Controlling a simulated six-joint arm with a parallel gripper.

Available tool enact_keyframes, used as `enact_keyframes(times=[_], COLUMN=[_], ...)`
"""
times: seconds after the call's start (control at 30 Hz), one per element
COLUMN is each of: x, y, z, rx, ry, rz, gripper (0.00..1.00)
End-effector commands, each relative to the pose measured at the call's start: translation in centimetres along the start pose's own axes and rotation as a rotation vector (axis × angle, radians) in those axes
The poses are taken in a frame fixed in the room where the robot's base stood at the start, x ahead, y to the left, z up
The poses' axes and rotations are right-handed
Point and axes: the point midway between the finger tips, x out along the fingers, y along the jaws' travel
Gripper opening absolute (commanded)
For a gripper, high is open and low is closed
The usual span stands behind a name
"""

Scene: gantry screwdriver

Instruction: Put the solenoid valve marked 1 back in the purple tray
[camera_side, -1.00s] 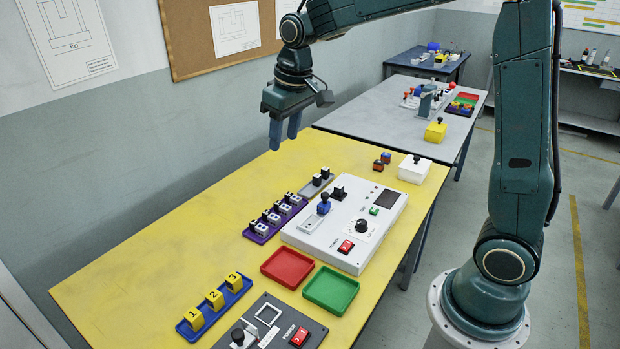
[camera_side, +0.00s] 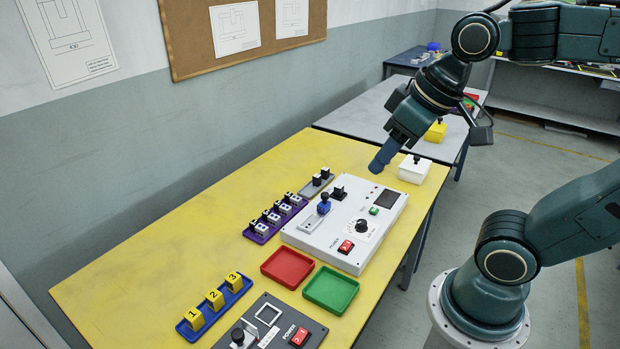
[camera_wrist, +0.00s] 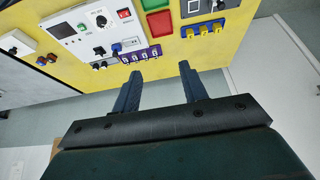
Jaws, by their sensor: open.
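The purple tray (camera_side: 262,238) lies left of the white test unit in the side view, holding several small grey-white valves (camera_side: 274,218) with black tops. It also shows in the wrist view (camera_wrist: 155,50), beyond my fingertips, with small marks on the valves too small to read surely. A blue-bodied piece with a black top (camera_side: 323,205) stands in a slot on the test unit (camera_side: 300,240); no number is legible on it. I cannot tell which valve is marked 1. My gripper (camera_side: 378,166) is open and empty (camera_wrist: 159,72), tilted above the table's far right part.
A blue tray (camera_side: 190,335) holds yellow blocks numbered 1, 2 and 3. A red tray (camera_side: 287,268) and a green tray (camera_side: 331,290) lie in front of the test unit. The yellow table's left side is clear.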

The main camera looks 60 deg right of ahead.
Motion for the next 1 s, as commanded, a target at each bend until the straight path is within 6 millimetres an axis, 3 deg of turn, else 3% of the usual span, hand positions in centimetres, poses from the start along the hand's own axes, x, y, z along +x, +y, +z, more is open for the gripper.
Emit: enact_keyframes(times=[0.1,0.3,1.0], x=[-0.2,-0.1,-0.1], y=[-0.1,-0.2,-0.2], z=[1.7,3.0,3.0], rx=[0.000,0.001,0.001], ry=[0.021,0.034,0.034], rz=[-0.002,-0.004,-0.004], gripper=[0.43,0.43,0.43])
